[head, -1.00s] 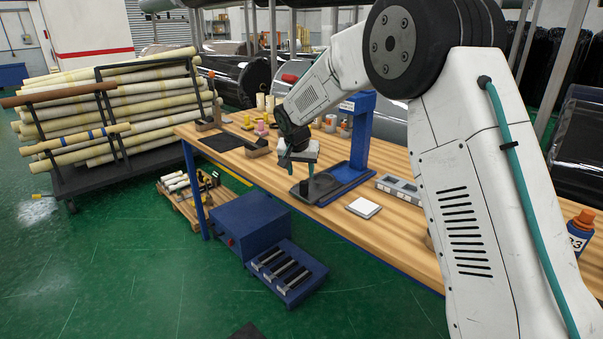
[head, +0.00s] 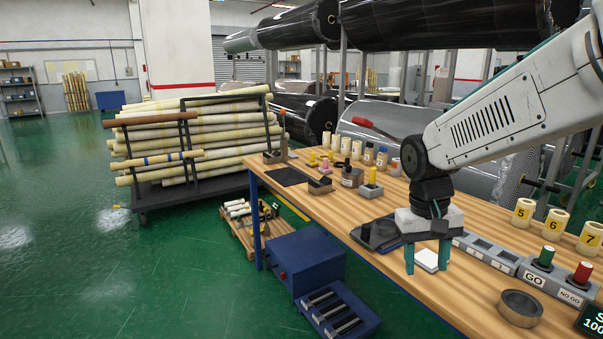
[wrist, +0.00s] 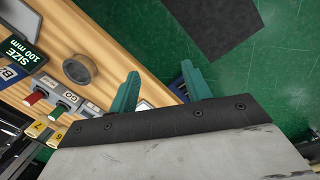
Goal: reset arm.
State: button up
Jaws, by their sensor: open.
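My gripper (head: 427,267) hangs pointing down near the front edge of the wooden workbench (head: 300,199). Its two teal fingers are apart, and I see nothing held between them. A white square pad (head: 430,259) on the bench shows behind and between the fingers in the head view. In the wrist view my gripper (wrist: 160,75) also has its fingers spread, over the bench edge and green floor. My arm reaches in from the upper right. A dark base plate (head: 374,233) lies left of the gripper; the arm and gripper hide what is behind them.
A grey ring (head: 520,308), the GO box (head: 533,282) and numbered cream rolls (head: 557,222) stand on the bench at right. Small bottles and blocks line its far left. A rack of long rolls (head: 200,140) and blue boxes (head: 303,262) stand on the floor at left.

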jog(key=s+d+r+t, duration=0.1)
jog(key=s+r, duration=0.1)
jog(key=s, duration=0.9)
jog(key=s+d+r+t+y, duration=0.1)
jog(key=s+r, duration=0.1)
jog(key=s, duration=0.9)
jog(key=shift+s+d+r, duration=0.15)
jog(key=shift+s+d, duration=0.15)
